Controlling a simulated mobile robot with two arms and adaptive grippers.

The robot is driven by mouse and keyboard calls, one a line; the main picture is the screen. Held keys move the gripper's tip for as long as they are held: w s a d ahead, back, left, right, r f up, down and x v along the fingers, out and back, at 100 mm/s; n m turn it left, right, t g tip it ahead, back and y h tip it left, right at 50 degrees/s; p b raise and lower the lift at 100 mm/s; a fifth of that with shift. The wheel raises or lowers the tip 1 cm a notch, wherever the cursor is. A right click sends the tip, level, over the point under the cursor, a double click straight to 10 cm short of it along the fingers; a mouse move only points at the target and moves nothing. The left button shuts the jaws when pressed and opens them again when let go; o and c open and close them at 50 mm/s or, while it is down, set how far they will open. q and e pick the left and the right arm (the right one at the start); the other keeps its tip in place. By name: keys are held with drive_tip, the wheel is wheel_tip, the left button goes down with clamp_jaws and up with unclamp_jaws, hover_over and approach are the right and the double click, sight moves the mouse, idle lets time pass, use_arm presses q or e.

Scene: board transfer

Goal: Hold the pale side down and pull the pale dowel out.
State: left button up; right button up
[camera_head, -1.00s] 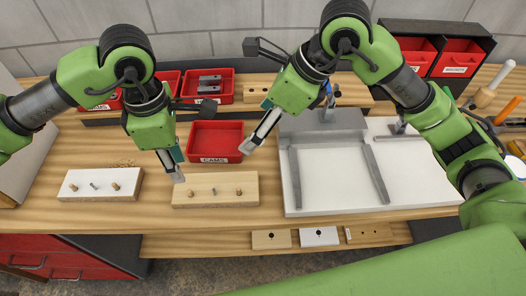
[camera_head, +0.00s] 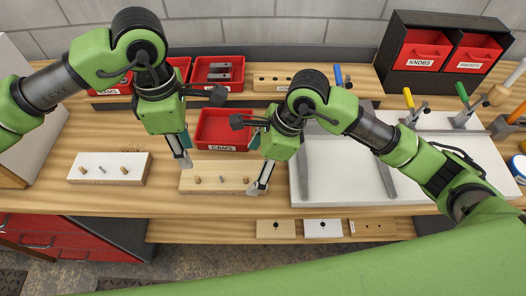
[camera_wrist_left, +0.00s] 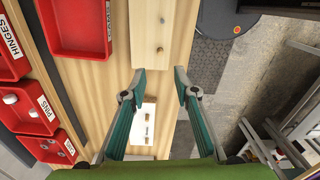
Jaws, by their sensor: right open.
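The pale wooden side (camera_head: 228,189) lies flat near the table's front edge. A pale dowel (camera_head: 198,180) stands at its left, a grey metal pin (camera_head: 220,179) in its middle, and another dowel stands near its right end, by my right gripper. My left gripper (camera_head: 184,163) is above the left back part of the side, apart from the dowels. The left wrist view shows its two fingers (camera_wrist_left: 161,82) spread and empty, with the pale side (camera_wrist_left: 150,28) ahead of them. My right gripper (camera_head: 258,189) is open at the right end of the side; contact is unclear.
A white side (camera_head: 108,175) with dowels and a pin lies to the left. A red CAMS bin (camera_head: 222,130) stands behind the pale side. A white panel with grey bars (camera_head: 340,185) lies to the right. Small boards (camera_head: 276,230) lie on the lower shelf.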

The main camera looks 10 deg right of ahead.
sight(195, 181)
drive_tip(key=shift+x, duration=2)
drive_tip(key=shift+d, duration=0.1)
drive_tip(key=c, duration=1.4)
use_arm(q)
drive_tip(key=shift+c, duration=0.7)
use_arm(e)
drive_tip(key=shift+c, duration=0.5)
use_arm(q)
drive_tip(key=shift+a+f+h, duration=0.3)
drive_tip(key=shift+f+h, duration=0.2)
drive_tip(key=shift+h, duration=0.1)
drive_tip(key=shift+c, duration=0.3)
drive_tip(key=shift+a+f+m+g+h, duration=0.1)
drive_tip(key=shift+f+m+h, duration=0.2)
drive_tip(key=shift+f, duration=1.4)
drive_tip(key=shift+d+f+m+g+h, duration=0.1)
drive_tip(key=shift+f+m+h, duration=0.25)
drive_tip(key=shift+f, duration=1.3)
drive_tip(key=shift+a+f+m+g+h, duration=0.15)
drive_tip(key=shift+f+h, duration=0.3)
drive_tip(key=shift+f, duration=1.25)
